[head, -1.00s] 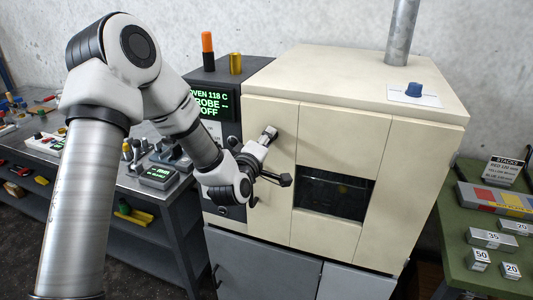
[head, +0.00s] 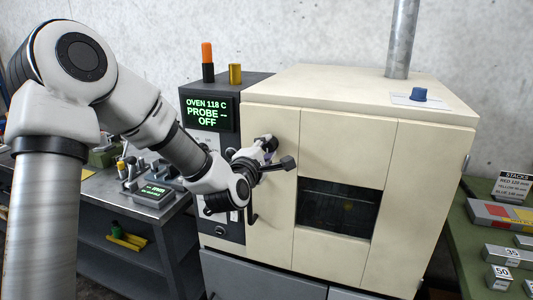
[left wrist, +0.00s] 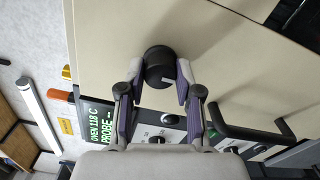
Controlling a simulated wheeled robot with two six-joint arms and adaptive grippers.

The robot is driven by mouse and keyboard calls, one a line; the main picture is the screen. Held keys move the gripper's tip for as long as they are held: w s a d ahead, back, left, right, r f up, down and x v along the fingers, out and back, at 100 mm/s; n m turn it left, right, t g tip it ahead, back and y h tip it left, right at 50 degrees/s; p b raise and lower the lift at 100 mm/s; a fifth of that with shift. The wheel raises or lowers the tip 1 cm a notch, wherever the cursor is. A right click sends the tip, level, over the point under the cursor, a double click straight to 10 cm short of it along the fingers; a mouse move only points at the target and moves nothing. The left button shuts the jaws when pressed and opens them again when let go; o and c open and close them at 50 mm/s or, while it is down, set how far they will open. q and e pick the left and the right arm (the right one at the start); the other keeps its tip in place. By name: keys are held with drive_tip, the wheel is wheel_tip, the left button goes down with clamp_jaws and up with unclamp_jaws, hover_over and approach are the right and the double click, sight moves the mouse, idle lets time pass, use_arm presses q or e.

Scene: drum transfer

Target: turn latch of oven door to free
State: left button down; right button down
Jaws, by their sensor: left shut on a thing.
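The oven (head: 345,140) has a cream door, and its front shows in the head view. The latch (left wrist: 160,68) shows as a round black knob on the cream door in the left wrist view. My left gripper (head: 278,154) is at the door's upper left in the head view. Its fingers are shut on the latch, one on each side of the knob; it also shows in the left wrist view (left wrist: 158,84). In the head view the fingers mostly hide the latch, so its angle cannot be told. My right gripper is not in view.
A black bar handle (left wrist: 250,135) lies close to the fingers in the left wrist view. The oven's display (head: 208,113) reads 118 C, PROBE --, OFF. A grey bench (head: 110,195) stands on the left and a green table (head: 455,235) on the right.

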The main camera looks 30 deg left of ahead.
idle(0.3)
use_arm(q)
drive_tip(key=c, duration=0.8)
unclamp_jaws()
drive_tip(key=shift+a, duration=0.1)
drive_tip(key=v, duration=0.7)
drive_tip(key=shift+s, duration=0.25)
drive_tip(key=shift+f, duration=0.1)
